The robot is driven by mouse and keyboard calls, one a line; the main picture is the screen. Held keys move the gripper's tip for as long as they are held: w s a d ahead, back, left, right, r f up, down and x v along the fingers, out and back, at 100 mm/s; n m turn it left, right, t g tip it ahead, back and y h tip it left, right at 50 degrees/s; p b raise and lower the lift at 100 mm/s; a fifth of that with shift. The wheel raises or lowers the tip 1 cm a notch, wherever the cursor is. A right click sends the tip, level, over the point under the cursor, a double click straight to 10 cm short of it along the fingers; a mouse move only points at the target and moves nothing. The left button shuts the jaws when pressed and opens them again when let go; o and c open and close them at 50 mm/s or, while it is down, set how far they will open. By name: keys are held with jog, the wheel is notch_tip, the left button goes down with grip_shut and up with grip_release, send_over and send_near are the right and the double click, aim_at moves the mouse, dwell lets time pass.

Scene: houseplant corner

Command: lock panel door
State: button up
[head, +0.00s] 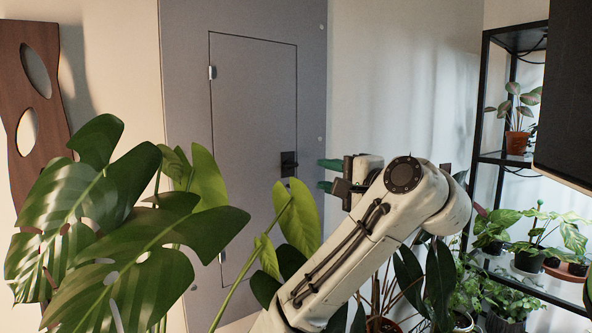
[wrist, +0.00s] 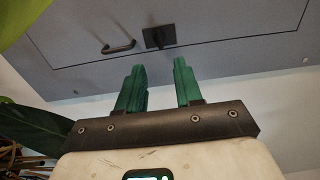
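The grey panel door (head: 250,110) sits flush and looks closed in its larger grey panel (head: 186,60). A dark lock plate with a lever (head: 288,163) is on the door's right edge. In the wrist view the square black lock plate (wrist: 158,37) shows beyond my fingers, with a dark bar handle (wrist: 118,48) to its left. Whether the lock is turned I cannot tell. My gripper (head: 323,175) points its green fingers at the panel, right of the lock plate and apart from it. In the wrist view my gripper (wrist: 158,66) is open and empty.
A black shelf (head: 500,158) with several potted plants stands at right. A brown wooden board with holes (head: 38,95) is at far left.

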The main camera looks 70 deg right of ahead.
aim_at(293, 166)
jog(key=p+x, duration=0.1)
jog(key=x, duration=0.9)
jog(key=shift+w+p, duration=0.3)
grip_shut()
